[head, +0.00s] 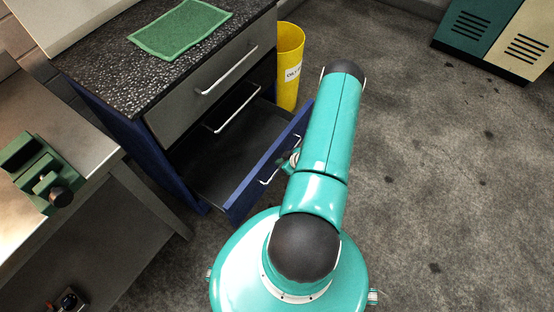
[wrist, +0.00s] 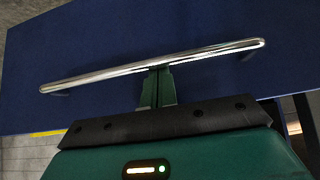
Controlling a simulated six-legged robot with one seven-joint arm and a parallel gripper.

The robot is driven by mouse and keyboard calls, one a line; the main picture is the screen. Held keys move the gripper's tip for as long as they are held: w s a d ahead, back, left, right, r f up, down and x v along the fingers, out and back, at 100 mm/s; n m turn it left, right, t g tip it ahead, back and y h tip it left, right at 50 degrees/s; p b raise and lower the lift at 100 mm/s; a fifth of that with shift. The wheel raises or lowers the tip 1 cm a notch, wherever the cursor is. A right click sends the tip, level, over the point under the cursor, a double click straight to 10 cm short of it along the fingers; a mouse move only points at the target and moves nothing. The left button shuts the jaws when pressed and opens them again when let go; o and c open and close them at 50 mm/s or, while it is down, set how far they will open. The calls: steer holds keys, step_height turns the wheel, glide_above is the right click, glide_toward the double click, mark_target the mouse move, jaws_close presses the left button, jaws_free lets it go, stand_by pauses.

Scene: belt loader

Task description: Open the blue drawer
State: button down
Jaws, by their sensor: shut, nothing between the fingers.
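The blue drawer (head: 262,172) is the lowest drawer of the cabinet and stands pulled well out, its dark inside showing empty where visible. Its blue front also fills much of the wrist view (wrist: 100,40), crossed by a slanting chrome bar handle (wrist: 200,53). My gripper (wrist: 157,80) is shut, with its fingertips at the middle of the bar. I cannot tell whether they hook behind it or only touch it. In the head view my gripper (head: 291,160) is at the drawer front, mostly hidden by my arm.
The two upper grey drawers (head: 212,85) are shut. A green cloth (head: 180,28) lies on the speckled cabinet top. A yellow bin (head: 289,65) stands behind the open drawer. A metal workbench with a green vise (head: 40,172) is at left.

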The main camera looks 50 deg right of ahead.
steer(key=shift+s+d, duration=0.15)
steer(key=shift+s, duration=0.85)
steer(key=shift+r, duration=0.15)
